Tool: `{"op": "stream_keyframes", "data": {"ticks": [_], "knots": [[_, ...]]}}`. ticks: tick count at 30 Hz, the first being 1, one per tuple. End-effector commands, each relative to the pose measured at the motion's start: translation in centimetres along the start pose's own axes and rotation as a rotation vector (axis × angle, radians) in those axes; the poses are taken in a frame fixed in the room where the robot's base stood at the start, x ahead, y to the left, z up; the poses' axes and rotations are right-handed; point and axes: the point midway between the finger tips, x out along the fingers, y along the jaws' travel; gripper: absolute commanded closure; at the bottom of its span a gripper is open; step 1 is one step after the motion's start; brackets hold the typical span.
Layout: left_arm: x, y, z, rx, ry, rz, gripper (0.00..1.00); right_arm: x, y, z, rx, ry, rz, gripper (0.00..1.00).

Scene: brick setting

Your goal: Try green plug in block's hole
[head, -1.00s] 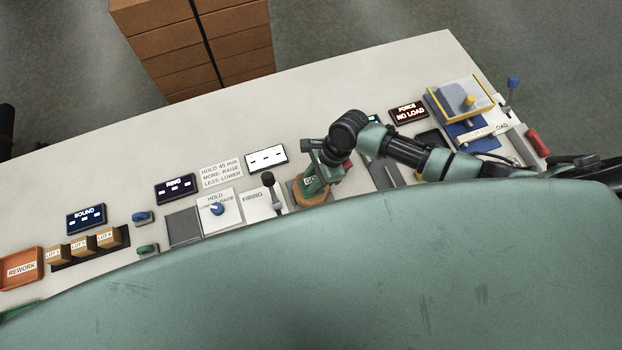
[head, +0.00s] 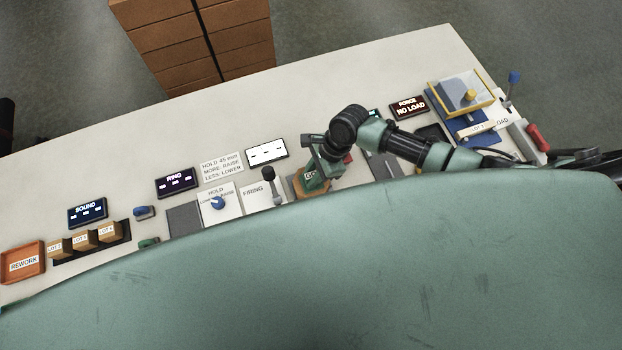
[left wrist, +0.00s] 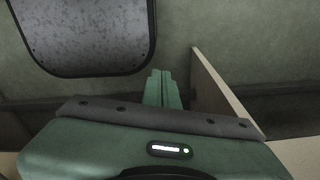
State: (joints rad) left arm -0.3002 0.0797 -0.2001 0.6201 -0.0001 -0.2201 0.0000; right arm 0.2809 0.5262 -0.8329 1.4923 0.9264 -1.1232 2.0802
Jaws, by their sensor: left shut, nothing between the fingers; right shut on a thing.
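The green plug (head: 311,177), with a white label reading GO, is in my right gripper (head: 320,172) in the head view. The gripper is shut on it and points down at the tan-brown block (head: 316,191). The plug's lower end and the block's hole are hidden, so I cannot tell whether the plug is in the hole or just above it. My green body covers the area in front of the block. My left gripper (left wrist: 163,88) is shut and empty in the left wrist view, away from the block.
A black-knobbed lever (head: 269,174) stands close left of the block. A red piece (head: 347,158) lies just behind the gripper. Small lot blocks (head: 85,243) and an orange rework tray (head: 43,262) are at far left. The back strip of the table (head: 350,90) is clear.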

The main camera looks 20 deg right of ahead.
Motion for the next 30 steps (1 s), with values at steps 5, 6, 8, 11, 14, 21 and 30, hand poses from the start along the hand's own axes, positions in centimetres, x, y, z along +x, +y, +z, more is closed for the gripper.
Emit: {"op": "stream_keyframes", "data": {"ticks": [5,6,8,11,14,21,30], "knots": [[-2.0,0.0,-0.2,0.0,0.0,0.0,1.0,-1.6,0.1,0.7,0.001,0.0,0.002,1.0],[-2.3,0.0,-0.2,0.0,0.0,0.0,1.0,-1.8,0.0,0.8,0.001,-0.001,0.001,1.0],[-2.8,-0.1,-0.3,0.0,0.0,0.0,1.0,-2.2,0.0,0.9,0.0,-0.001,0.001,1.0],[-3.3,-0.1,-0.3,0.0,0.0,0.0,1.0,-2.7,-0.1,1.2,0.0,-0.002,-0.001,1.0],[-3.1,-0.1,-0.3,0.0,0.0,0.0,1.0,-3.3,-0.1,1.4,-0.001,-0.002,-0.002,1.0],[-3.2,-0.1,-0.3,0.0,0.0,0.0,1.0,-5.1,-0.2,2.1,-0.002,-0.002,-0.004,1.0],[-3.2,-0.1,-0.3,0.0,0.0,0.0,1.0,-7.1,-0.2,2.9,0.0,-0.003,-0.004,1.0]]}}
